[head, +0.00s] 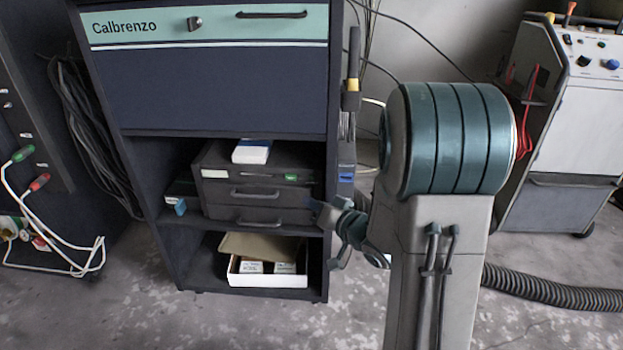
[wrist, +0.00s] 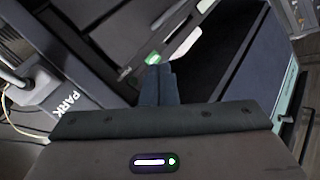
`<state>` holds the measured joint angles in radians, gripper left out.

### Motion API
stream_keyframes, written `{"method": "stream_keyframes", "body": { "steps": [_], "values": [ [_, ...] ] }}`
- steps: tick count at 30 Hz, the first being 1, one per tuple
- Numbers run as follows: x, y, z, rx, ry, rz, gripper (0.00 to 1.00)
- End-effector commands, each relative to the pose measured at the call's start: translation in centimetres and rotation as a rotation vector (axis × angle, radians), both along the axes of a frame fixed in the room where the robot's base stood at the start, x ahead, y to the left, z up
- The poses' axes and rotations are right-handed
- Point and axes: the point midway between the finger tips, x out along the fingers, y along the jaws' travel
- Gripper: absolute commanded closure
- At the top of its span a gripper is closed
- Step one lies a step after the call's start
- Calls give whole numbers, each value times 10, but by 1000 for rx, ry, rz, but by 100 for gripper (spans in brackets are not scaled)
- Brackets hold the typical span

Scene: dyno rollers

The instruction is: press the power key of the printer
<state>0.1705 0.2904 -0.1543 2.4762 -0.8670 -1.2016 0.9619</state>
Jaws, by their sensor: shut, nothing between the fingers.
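The printer (head: 255,190) is a dark box with drawer handles on the middle shelf of the cabinet. A small green-lit key (head: 291,177) is on the upper right of its front; I take this as the power key. A green light also shows in the wrist view (wrist: 152,58), just beyond my fingertips. My gripper (head: 316,207) is at the right front of the printer, below and right of the key. In the wrist view its blue-grey fingers (wrist: 158,72) are together and empty. Whether the tips touch anything cannot be told.
The Calbrenzo cabinet (head: 210,90) encloses the printer; its right side wall stands near my gripper. A white pack (head: 251,151) lies on top. An open carton (head: 267,279) sits on the shelf below. A grey machine (head: 570,110) and hose (head: 550,290) are at right.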

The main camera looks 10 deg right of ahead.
Motion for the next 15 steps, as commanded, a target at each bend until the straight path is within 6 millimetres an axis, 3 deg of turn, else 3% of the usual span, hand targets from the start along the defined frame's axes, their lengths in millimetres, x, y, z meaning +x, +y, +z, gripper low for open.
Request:
{"method": "stream_keyframes", "body": {
  "steps": [6,15],
  "values": [
    [31,-10,0,-3,1,1,100],
    [56,-18,0,-1,0,0,100]
  ]
}}
